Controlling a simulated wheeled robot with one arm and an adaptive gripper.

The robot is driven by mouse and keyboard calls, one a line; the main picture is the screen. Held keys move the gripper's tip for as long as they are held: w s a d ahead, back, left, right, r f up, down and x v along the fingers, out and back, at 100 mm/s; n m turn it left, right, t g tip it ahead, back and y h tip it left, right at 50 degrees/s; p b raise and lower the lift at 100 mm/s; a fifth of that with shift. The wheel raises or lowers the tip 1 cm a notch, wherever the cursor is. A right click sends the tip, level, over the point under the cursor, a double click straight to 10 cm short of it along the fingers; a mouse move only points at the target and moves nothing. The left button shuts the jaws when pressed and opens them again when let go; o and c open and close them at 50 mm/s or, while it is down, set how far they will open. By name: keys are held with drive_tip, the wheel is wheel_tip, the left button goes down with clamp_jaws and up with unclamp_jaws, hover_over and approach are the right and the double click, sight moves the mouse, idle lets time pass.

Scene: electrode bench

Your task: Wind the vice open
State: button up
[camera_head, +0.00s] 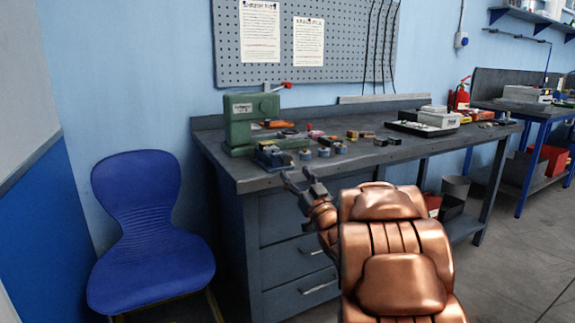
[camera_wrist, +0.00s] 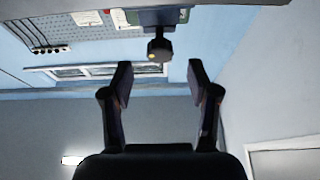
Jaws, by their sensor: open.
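The small blue vice (camera_head: 270,156) sits at the front left corner of the dark bench top. In the wrist view, a blue-grey body that looks like the vice (camera_wrist: 160,17) hangs from the top edge. A dark screw end or knob with a yellow spot (camera_wrist: 160,50) sticks out of it towards me. My gripper (camera_head: 298,176) is in front of the bench edge, just right of and below the vice. Its two fingers (camera_wrist: 158,80) are apart and empty. The knob shows between and beyond the fingertips, not touching them. The vice's jaw gap is too small to make out.
A green press (camera_head: 240,122) with a red-tipped lever stands behind the vice. Several small grey-blue parts (camera_head: 323,152) lie to its right. The bench drawers (camera_head: 297,255) are below my gripper. A blue chair (camera_head: 137,190) stands left of the bench.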

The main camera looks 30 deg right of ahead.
sight(289, 163)
drive_tip(key=shift+b+x, duration=0.5)
drive_tip(key=shift+x, duration=2.75)
drive_tip(key=shift+c, duration=0.3)
drive_tip(key=c, duration=1)
drive_tip(key=shift+d, duration=0.25)
clamp_jaws()
drive_tip(key=shift+a, duration=0.15)
drive_tip(key=shift+n, duration=0.3)
